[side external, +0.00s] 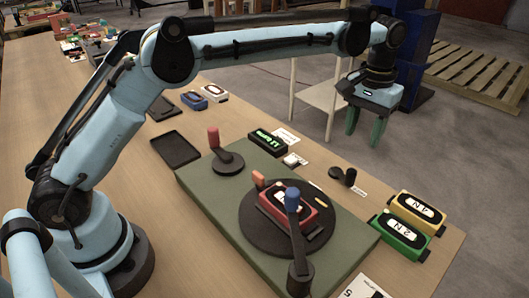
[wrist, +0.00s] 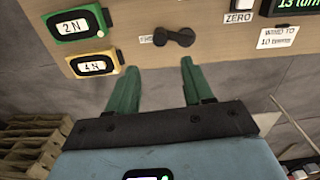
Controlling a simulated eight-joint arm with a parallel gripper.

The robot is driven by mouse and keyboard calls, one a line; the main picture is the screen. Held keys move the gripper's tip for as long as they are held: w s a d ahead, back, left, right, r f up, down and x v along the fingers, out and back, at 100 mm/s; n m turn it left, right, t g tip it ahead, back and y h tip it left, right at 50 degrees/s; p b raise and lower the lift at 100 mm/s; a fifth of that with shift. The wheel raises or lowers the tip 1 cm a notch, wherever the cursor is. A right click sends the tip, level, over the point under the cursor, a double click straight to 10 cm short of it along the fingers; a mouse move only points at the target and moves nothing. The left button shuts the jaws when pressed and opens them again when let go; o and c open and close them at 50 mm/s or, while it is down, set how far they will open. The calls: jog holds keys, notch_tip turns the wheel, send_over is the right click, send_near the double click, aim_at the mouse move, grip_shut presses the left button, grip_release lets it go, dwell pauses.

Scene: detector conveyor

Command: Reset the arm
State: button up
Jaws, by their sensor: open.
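My gripper (side external: 364,128) hangs beyond the table's far edge, above the floor, with its green fingers pointing down. It is open and empty; its fingers also show spread in the wrist view (wrist: 160,72). A red box (side external: 289,208) sits on the black turntable (side external: 258,236) of the green platform (side external: 200,187). A blue-knobbed lever (side external: 295,235) stands in front of the red box and partly hides it. A red-knobbed lever (side external: 214,139) stands on a smaller black disc. My gripper touches none of these.
A yellow "4 N" box (side external: 417,208) and a green "2 N" box (side external: 400,233) sit at the table's right end. A black switch (wrist: 174,38), a white ZERO button (wrist: 242,5) and a display (side external: 267,142) line the far edge. A black tray (side external: 176,149) lies left.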

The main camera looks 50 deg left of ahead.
jog(key=s+a+r+t, duration=0.4)
jog(key=s+a+r, duration=0.2)
jog(key=s+a, duration=0.4)
jog(key=s+a+f+t, duration=0.1)
jog(key=s+a+f, duration=0.2)
jog(key=s, duration=0.3)
jog(key=s+a+f+t, duration=0.2)
jog(key=s+a+f, duration=0.1)
jog(key=s, duration=0.3)
jog(key=shift+s+f+m, duration=0.25)
jog(key=shift+f+m, duration=0.05)
